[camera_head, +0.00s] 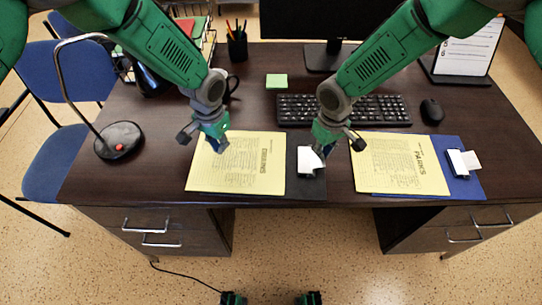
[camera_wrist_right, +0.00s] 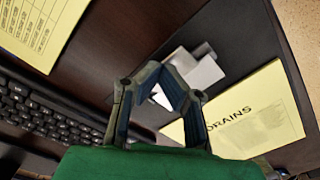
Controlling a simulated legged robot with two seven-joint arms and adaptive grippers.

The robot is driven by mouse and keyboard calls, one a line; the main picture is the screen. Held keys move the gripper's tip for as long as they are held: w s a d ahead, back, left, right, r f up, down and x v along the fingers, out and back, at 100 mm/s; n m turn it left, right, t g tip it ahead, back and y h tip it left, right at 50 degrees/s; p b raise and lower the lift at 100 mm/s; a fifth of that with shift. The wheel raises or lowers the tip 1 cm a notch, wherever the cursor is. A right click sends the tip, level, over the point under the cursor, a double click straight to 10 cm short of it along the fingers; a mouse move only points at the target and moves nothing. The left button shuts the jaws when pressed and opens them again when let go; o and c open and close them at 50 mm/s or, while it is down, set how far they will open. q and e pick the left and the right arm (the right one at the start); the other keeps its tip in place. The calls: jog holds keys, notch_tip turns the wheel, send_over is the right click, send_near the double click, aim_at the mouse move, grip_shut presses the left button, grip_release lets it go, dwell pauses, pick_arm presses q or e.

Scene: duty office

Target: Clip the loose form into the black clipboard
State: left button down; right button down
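The black clipboard (camera_head: 309,188) lies flat on the desk, mostly covered by a yellow form (camera_head: 236,164) headed DRAINS. Its white clip (camera_head: 304,160) is at the right end, apart from the form's edge; the wrist view shows the clip (camera_wrist_right: 199,67) and the form (camera_wrist_right: 255,117) too. My right gripper (camera_head: 334,146) is low over the clip. Its fingertips (camera_wrist_right: 163,67) lean close together beside the clip; whether they hold part of it is unclear. My left gripper (camera_head: 204,142) is open and empty above the form's upper left part.
A blue clipboard (camera_head: 465,183) with a PARKS form (camera_head: 400,164) and its own clip (camera_head: 458,163) lies at right. The keyboard (camera_head: 345,110), mouse (camera_head: 431,111) and green notes (camera_head: 277,81) are behind. A lamp (camera_head: 118,142) stands at left. Desk between the clipboards is clear.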

aim_at(224, 158)
pick_arm(q)
jog(key=shift+f, duration=1.75)
dwell(1.8)
jog(key=shift+d, duration=0.35)
